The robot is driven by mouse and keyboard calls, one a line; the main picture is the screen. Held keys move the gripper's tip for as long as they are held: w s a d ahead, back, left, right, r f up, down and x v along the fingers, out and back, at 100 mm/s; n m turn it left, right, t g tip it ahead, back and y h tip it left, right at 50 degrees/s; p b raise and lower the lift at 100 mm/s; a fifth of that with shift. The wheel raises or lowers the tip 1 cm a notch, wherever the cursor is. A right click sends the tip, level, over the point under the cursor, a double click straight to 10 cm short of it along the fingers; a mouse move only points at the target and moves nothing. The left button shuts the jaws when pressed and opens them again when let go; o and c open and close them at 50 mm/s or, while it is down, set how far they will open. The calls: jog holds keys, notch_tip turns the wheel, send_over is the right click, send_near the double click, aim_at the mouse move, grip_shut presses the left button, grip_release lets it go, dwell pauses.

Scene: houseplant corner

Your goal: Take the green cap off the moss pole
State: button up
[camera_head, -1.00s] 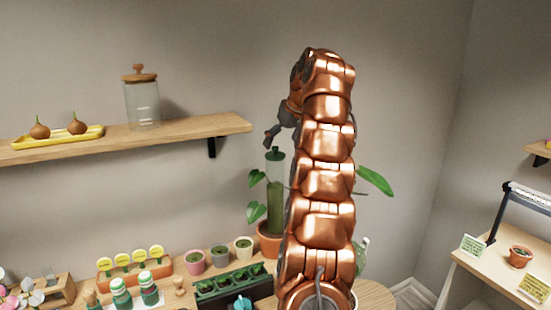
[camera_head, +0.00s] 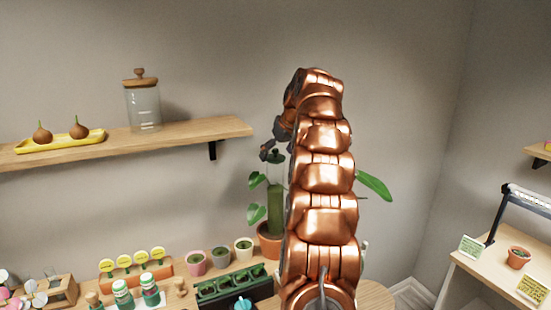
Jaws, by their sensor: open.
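The moss pole (camera_head: 275,208) stands upright in a terracotta pot (camera_head: 268,246) with several large green leaves around it. Its dark green cap (camera_head: 277,159) sits at the top of the pole, partly covered by my gripper. My gripper (camera_head: 268,156) is small and dark in the head view, open, with its fingers down at the height of the cap. I cannot tell whether the fingers are around the cap or just in front of it. My copper arm hides the right side of the plant.
A wooden shelf (camera_head: 190,134) at upper left holds a glass jar (camera_head: 143,108) and a yellow tray (camera_head: 30,147) with bulbs. Small pots (camera_head: 220,256) and a dark seedling tray (camera_head: 232,285) stand below, left of the plant. A side table with a lamp (camera_head: 497,215) is at right.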

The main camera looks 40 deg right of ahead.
aim_at(277, 150)
jog(key=shift+c, duration=0.4)
jog(key=c, duration=0.9)
jog(key=shift+o, duration=0.2)
jog(key=shift+r, duration=0.2)
jog(key=shift+r, duration=1.35)
jog(key=shift+r, duration=0.15)
